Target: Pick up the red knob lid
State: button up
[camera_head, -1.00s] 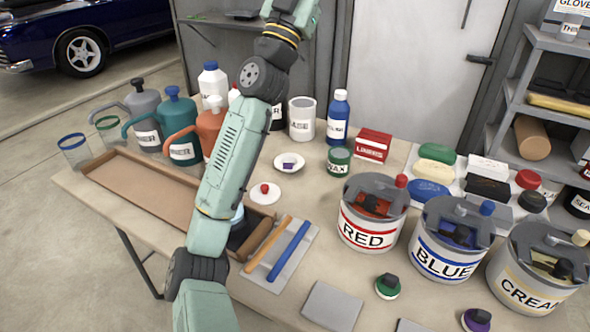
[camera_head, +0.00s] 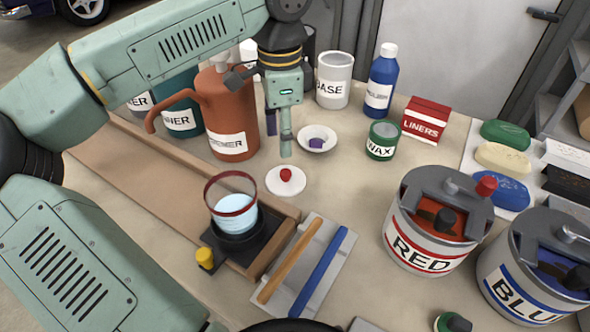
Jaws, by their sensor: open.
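The red knob lid is a flat white disc (camera_head: 274,187) with a small red knob (camera_head: 286,174) at its centre. It lies on the table near the middle of the head view. My gripper (camera_head: 279,142) points down just above and behind the knob in the picture, with its fingers open and nothing between them. The fingertips look apart from the knob, but the exact gap is hard to judge. The lid is almost fully visible.
A red-rimmed glass cup (camera_head: 232,190) on a black stand (camera_head: 224,251) is close left. An orange jug (camera_head: 232,110) stands behind left. Table right of the lid is clear.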

send_over(285, 171)
jog(key=f, duration=0.4)
jog(key=shift+s+f, duration=0.15)
jog(key=shift+s, duration=0.2)
jog(key=shift+w+f+p, duration=0.15)
jog(key=shift+f+p, duration=0.4)
jog(key=shift+f, duration=0.75)
jog(key=shift+w+f+p, duration=0.15)
jog(key=shift+f+p, duration=0.4)
jog(key=shift+f, duration=0.75)
jog(key=shift+c, duration=0.6)
grip_shut()
